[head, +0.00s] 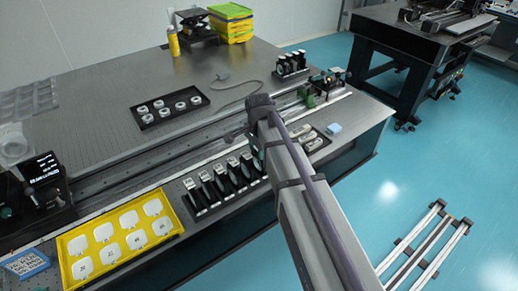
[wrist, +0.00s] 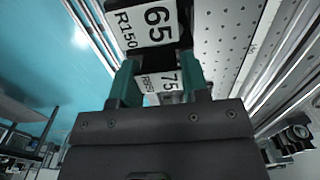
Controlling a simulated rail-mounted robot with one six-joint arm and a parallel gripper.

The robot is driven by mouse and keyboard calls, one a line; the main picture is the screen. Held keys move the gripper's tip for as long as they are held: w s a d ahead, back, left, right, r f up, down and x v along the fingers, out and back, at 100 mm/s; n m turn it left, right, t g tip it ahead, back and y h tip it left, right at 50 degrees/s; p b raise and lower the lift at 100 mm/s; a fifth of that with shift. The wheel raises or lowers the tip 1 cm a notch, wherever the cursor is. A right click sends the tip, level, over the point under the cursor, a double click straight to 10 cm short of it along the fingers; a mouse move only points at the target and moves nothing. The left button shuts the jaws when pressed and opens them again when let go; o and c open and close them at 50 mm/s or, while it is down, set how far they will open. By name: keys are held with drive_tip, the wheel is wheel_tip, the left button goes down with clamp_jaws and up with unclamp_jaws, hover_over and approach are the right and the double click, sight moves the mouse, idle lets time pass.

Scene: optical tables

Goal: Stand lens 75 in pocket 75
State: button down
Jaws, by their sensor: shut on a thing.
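In the wrist view, my gripper (wrist: 157,68) has its two green fingers closed on a dark mount, with a white tag reading 75 (wrist: 165,82) between them; I take this as lens 75. Its lower part is hidden by the gripper body. A larger white tag reading 65 R150 (wrist: 148,22) shows just beyond the fingertips. In the head view, a row of upright black lens mounts with white tags (head: 218,180) stands along the front table edge. My arm covers the row's right end and hides my fingers. Whether lens 75 touches its pocket cannot be told.
A yellow tray (head: 65,247) with several white numbered cards lies left of the row. A black tray of rings (head: 148,122) sits further back. A long rail (head: 130,172) runs behind the row. Another tray (head: 322,143) lies right of my arm.

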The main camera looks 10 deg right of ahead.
drive_tip(key=shift+f, duration=0.1)
drive_tip(key=shift+c, duration=0.4)
unclamp_jaws()
drive_tip(key=shift+r+p, duration=5.05)
drive_tip(key=shift+r, duration=0.05)
